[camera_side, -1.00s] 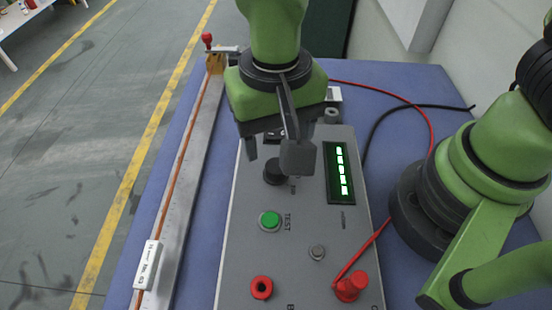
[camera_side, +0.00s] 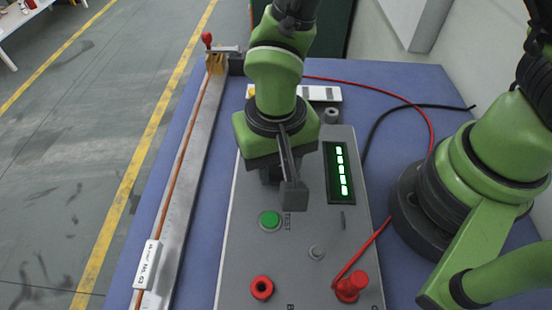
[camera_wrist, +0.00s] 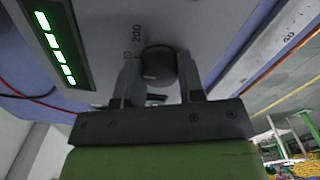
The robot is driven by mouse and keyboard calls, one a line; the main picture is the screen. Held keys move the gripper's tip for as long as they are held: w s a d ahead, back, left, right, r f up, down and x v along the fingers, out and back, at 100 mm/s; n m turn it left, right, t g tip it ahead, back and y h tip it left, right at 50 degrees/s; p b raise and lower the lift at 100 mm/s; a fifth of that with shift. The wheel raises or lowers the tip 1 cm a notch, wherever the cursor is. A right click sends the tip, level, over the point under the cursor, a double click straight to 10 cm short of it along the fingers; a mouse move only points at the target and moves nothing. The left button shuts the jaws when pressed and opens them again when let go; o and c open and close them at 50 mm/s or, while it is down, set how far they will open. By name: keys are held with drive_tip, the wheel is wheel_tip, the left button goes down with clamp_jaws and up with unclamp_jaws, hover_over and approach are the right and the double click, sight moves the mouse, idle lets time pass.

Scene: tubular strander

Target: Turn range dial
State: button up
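The range dial (camera_wrist: 157,66) is a round black knob on the grey panel of the tester (camera_side: 300,245). In the wrist view it sits between the two fingers of my gripper (camera_wrist: 159,72), with a finger close against each side. The fingers look closed onto it, though the contact is partly hidden. A printed "200" (camera_wrist: 130,36) shows beside the dial. In the side view my gripper (camera_side: 274,180) is low over the upper left of the panel, and the dial is hidden behind it and the wrist camera.
A green TEST button (camera_side: 270,221) is just below my gripper. The lit green display (camera_side: 342,170) is to the right. Red terminals (camera_side: 262,288) (camera_side: 352,286) stand near the panel's front. A ruler rail with a copper rod (camera_side: 185,165) runs along the left.

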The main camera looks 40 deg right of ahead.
drive_tip(key=shift+n, duration=0.4)
drive_tip(key=n, duration=0.3)
drive_tip(key=shift+n, duration=2.6)
drive_tip(key=o, duration=0.9)
wheel_tip(320, 180, up, 10)
